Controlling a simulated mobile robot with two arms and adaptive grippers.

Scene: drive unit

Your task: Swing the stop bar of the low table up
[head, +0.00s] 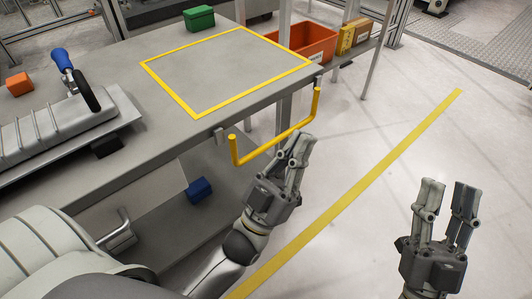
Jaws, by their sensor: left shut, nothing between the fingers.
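The low table (158,150) is grey and runs from the left to the upper middle. Its yellow U-shaped stop bar (272,144) is at the front edge, below the yellow-framed square, beside small grey brackets. The bar's long middle part sits lower in the picture than its two ends, so it is down. My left gripper (296,146) is shut and empty, with its fingertips at the near side of the bar's middle part. I cannot tell whether they touch it. My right gripper (449,188) is open and empty over the floor at the right.
A ribbed grey part (55,128) with a blue-handled tool (75,75) lies on the table at the left. A green box (199,18) and an orange block (19,84) are also there. A red bin (308,43) stands behind. A blue block (199,189) is below. The right floor is clear.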

